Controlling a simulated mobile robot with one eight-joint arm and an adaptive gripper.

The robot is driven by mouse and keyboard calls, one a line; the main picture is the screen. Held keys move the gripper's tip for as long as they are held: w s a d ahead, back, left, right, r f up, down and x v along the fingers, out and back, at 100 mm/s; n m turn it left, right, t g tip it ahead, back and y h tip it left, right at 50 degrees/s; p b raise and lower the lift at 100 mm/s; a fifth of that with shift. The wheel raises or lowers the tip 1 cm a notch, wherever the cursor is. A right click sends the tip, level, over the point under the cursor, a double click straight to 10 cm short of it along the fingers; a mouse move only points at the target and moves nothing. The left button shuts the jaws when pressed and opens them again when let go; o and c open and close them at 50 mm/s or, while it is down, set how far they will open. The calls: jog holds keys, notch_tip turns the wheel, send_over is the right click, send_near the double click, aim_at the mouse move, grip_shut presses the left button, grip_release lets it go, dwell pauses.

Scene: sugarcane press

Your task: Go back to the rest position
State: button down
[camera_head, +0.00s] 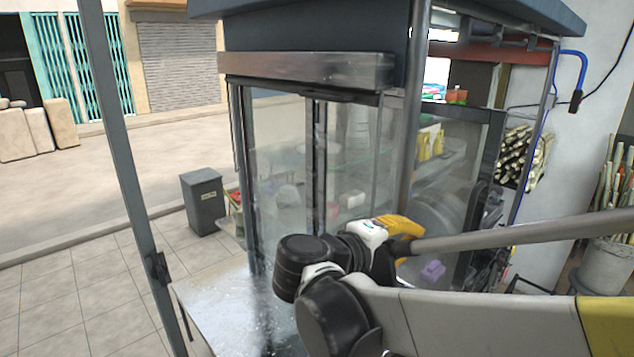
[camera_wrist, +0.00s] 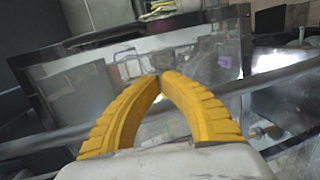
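My gripper (camera_head: 400,226) has yellow fingers and is raised in front of the glass-sided press cabinet (camera_head: 305,70). In the wrist view, the two ribbed fingers of my gripper (camera_wrist: 162,77) curve inward and their tips meet or nearly meet. No object shows between them. My grey and black arm reaches in from the lower right and hides part of the cabinet's lower front. In the head view, the gripper is close to a grey metal bar (camera_head: 530,233). I cannot tell whether they touch.
A metal worktop (camera_head: 225,300) lies left of my arm. A grey bin (camera_head: 203,200) stands on the tiled pavement. A thin post (camera_head: 125,150) rises at the left. Sugarcane stalks (camera_head: 515,155) and a white bucket (camera_head: 606,262) are at the right. A small purple thing (camera_head: 433,270) is below the bar.

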jog(key=s+d+f+m+g+y+b, duration=0.15)
jog(key=s+f+y+b, duration=0.3)
jog(key=f, duration=0.45)
jog(key=s+d+f+m+g+y+b, duration=0.1)
jog(key=s+d+f+y+b, duration=0.3)
jog(key=f, duration=0.6)
jog(key=s+a+f+m+t+y+b, duration=0.1)
jog(key=s+a+f+m+y+b, duration=0.2)
jog(key=s+a+f, duration=0.4)
notch_tip(320, 180, down, 2)
jog(key=shift+a+f+m+y+b, duration=0.2)
jog(key=shift+a+m+y+b, duration=0.15)
jog(key=shift+a+y+b, duration=0.6)
